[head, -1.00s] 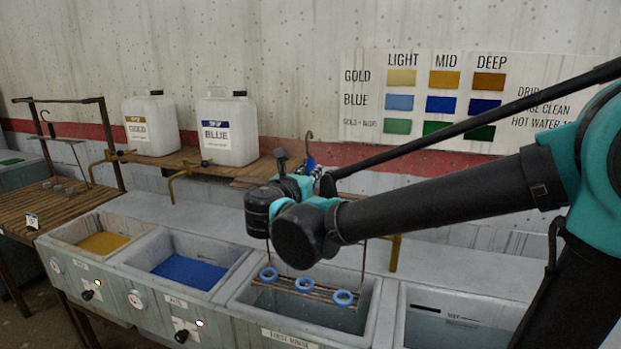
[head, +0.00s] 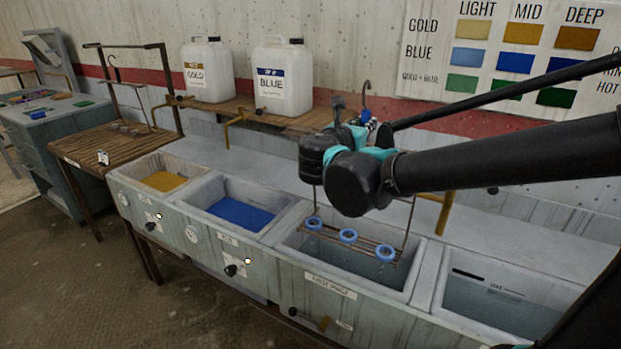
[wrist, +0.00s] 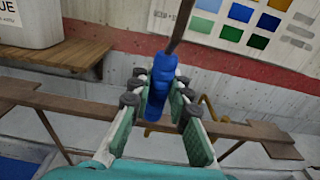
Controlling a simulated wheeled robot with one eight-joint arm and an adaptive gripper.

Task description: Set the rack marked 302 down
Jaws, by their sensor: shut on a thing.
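A rack (head: 352,240) with several blue rings along its wire bars hangs over the first rinse basin (head: 310,281) in the head view. I cannot read a 302 mark on it. My gripper (wrist: 163,105) is shut on the rack's blue grip (wrist: 160,87) in the wrist view. The rack's hook (head: 367,90) rises above my gripper. In the head view my wrist hides the fingers and the upper part of the rack. The rack hangs about level, its bars near the basin's rim height; I cannot tell whether it touches water.
Basins of gold (head: 165,181) and blue (head: 240,214) dye lie to the left, and another water basin (head: 490,310) to the right. A slatted wooden table (head: 110,146) with a hanging frame stands further left. Jugs (head: 283,78) stand on a shelf behind.

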